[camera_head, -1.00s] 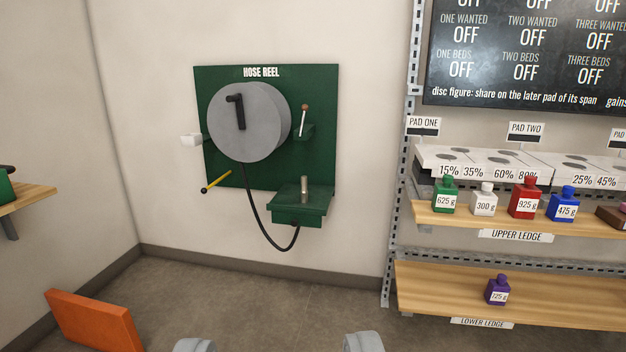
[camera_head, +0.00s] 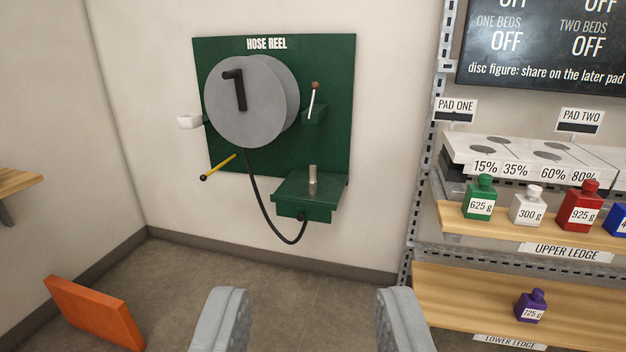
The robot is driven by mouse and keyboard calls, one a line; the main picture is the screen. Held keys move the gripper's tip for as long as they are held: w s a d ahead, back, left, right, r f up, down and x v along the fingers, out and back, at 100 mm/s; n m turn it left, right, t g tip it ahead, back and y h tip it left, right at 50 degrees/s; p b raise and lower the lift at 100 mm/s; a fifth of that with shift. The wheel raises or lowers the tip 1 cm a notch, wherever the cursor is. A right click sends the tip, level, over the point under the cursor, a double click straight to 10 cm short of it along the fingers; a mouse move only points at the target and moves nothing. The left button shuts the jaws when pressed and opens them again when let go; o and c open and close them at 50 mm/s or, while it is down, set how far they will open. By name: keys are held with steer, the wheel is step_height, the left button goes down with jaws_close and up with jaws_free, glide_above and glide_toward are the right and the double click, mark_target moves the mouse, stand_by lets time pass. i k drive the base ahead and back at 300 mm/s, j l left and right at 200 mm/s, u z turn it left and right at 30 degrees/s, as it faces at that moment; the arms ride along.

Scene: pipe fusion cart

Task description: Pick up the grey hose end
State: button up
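The grey hose end (camera_head: 312,180) is a small upright cylinder on the green bracket shelf (camera_head: 328,205) at the lower right of the hose reel board. A black hose (camera_head: 262,205) hangs in a loop from the grey reel drum (camera_head: 250,102) to the front of that shelf. My gripper (camera_head: 312,300) shows at the bottom of the view, its two grey fingers wide apart with nothing between them. It is apart from the hose end, which appears above and beyond the fingers.
The green board (camera_head: 335,60) also carries a yellow lever (camera_head: 218,167), a white block (camera_head: 189,121) and a small red-tipped lever (camera_head: 314,98). At right are an upper ledge (camera_head: 500,229) with bottles and a lower ledge (camera_head: 450,300). An orange panel (camera_head: 95,312) stands lower left.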

mark_target(312, 182)
steer(key=i+l+u, duration=0.1)
steer(key=i+l, duration=0.6)
steer(key=i, duration=0.25)
steer(key=i+l+u, duration=0.15)
steer(key=i+l, duration=0.6)
steer(key=i, duration=0.2)
